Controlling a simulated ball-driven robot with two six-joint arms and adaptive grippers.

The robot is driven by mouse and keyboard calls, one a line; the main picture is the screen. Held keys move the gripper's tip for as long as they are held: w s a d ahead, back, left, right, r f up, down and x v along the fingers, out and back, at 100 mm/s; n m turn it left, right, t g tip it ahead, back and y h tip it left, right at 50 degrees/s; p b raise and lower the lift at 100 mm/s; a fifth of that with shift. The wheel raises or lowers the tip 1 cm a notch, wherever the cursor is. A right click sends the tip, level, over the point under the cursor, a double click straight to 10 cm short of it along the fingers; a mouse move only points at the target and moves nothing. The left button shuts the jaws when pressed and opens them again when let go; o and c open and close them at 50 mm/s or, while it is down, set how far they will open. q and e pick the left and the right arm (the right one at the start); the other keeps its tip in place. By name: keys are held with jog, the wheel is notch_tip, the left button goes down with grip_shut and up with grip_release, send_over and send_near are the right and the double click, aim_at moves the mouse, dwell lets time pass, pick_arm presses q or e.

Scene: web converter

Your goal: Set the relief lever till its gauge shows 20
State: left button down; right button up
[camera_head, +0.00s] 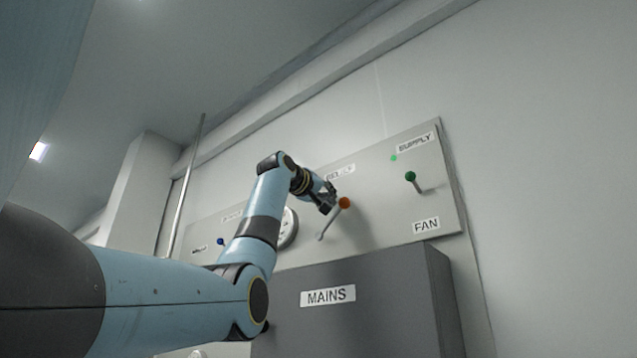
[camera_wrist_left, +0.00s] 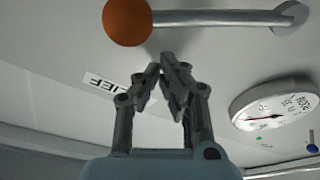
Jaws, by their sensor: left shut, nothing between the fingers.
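The relief lever is a grey rod with an orange knob (camera_head: 344,203), standing out from the wall panel under a partly hidden label (camera_head: 341,171). The wrist view shows its orange knob (camera_wrist_left: 128,22) at the top and its rod running right to a round mount. My left gripper (camera_head: 332,207) is beside the knob; in the wrist view its fingertips (camera_wrist_left: 163,70) are together and empty, just below the knob and rod. I cannot tell whether they touch. A round white gauge (camera_head: 289,228) is partly behind my left arm; its dial (camera_wrist_left: 276,104) shows tilted, numbers too small to read. My right gripper is out of view.
A green-knobbed lever (camera_head: 410,176) stands right on the panel (camera_head: 440,200), between SUPPLY and FAN labels. A blue knob (camera_head: 221,241) is to the left. A dark MAINS box (camera_head: 370,320) stands out below the panel. The wall at right is clear.

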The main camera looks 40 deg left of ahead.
aim_at(332, 218)
pick_arm(q)
jog(key=d+f, duration=0.1)
jog(key=s+d+f, duration=0.1)
jog(key=f, duration=0.1)
jog(key=shift+s, duration=0.1)
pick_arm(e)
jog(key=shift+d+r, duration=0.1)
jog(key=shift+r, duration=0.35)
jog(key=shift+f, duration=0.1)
pick_arm(q)
jog(key=shift+s+d+f+b, duration=0.15)
jog(key=shift+d+f+b, duration=0.3)
jog(key=shift+b, duration=0.15)
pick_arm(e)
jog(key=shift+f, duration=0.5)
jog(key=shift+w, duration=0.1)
